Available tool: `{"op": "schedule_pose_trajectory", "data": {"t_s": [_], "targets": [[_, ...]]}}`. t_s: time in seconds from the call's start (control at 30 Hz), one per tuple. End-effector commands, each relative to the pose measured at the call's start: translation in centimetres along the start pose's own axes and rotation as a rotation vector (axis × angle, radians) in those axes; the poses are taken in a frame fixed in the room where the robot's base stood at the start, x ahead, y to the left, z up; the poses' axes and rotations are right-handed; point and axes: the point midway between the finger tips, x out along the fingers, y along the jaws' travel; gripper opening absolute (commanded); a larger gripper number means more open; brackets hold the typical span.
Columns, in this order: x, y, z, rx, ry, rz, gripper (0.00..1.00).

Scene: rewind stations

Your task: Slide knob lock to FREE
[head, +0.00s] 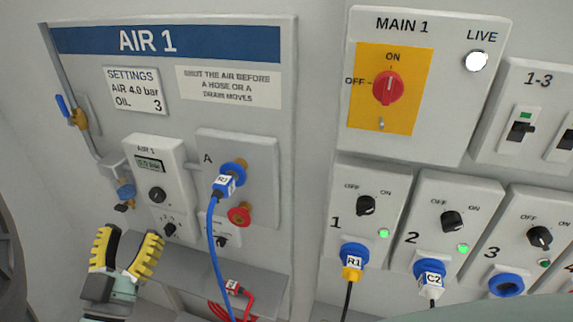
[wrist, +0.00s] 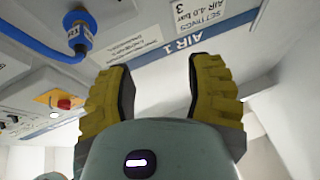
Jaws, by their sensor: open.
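The AIR 1 panel (head: 276,120) stands at the left in the head view. On it is a white regulator unit (head: 143,165) with a small display and a black knob (head: 157,195). A second dark knob (head: 170,229) sits just below. A knob lock or a FREE marking is too small to make out. My gripper (head: 130,234) is open and empty, with yellow ridged fingers pointing up, in front of the panel's lower left. In the wrist view my gripper (wrist: 160,72) is also open with nothing between its fingers, and the AIR 1 sign (wrist: 195,42) appears upside down.
A blue hose (head: 213,250) hangs from the blue coupling at A, right of the regulator. MAIN 1 (head: 460,118) and numbered switch boxes (head: 345,222) are at the right.

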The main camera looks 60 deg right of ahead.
Motion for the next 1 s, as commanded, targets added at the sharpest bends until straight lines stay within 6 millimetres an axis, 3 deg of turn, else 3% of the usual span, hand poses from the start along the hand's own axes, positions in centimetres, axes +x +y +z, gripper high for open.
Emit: {"op": "schedule_pose_trajectory", "data": {"t_s": [0.1,0.43,0.47,0.57,0.67,0.8,0.9,1.0], "targets": [[0.3,-0.2,-0.9,0.006,0.014,-0.005,0.53],[0.3,-0.2,-1.0,0.008,0.019,-0.005,0.53],[0.3,-0.2,-1.0,0.008,0.019,-0.005,0.57],[0.0,0.0,0.3,0.008,0.005,0.003,0.53],[-0.9,0.4,4.5,0.000,-0.050,0.034,0.53],[-2.8,1.9,13.0,-0.039,-0.179,0.108,0.53],[-4.2,3.1,18.4,-0.083,-0.274,0.158,0.53],[-5.3,4.2,22.1,-0.122,-0.348,0.196,0.53]]}}
